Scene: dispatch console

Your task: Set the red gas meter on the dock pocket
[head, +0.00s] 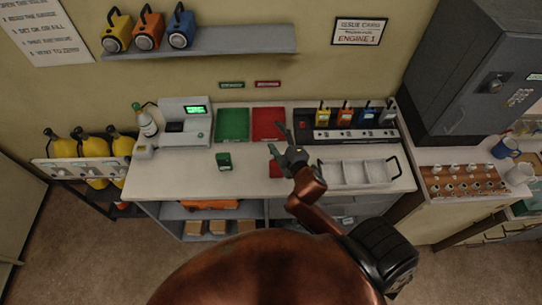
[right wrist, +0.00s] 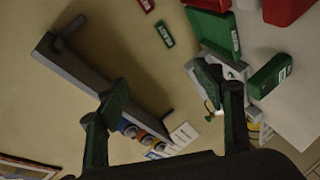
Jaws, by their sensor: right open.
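The red gas meter (head: 276,169) is on the white counter in the head view, partly hidden by my right gripper (head: 277,142). The gripper is above the counter, its fingers spread and nothing between them. It also shows open and empty in the right wrist view (right wrist: 168,112). A red block (right wrist: 287,9) is cut off by that view's top edge; I cannot tell if it is the meter. The dark dock (head: 352,136) stands at the counter's back right and holds several upright meters in yellow, orange, blue and grey. My left gripper is not in view.
A green tray (head: 232,124) and a red tray (head: 268,123) lie left of the dock. A green meter (head: 223,160) stands on the counter's front left. A white divided tray (head: 352,173) is in front of the dock. A wall shelf (head: 200,42) hangs above.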

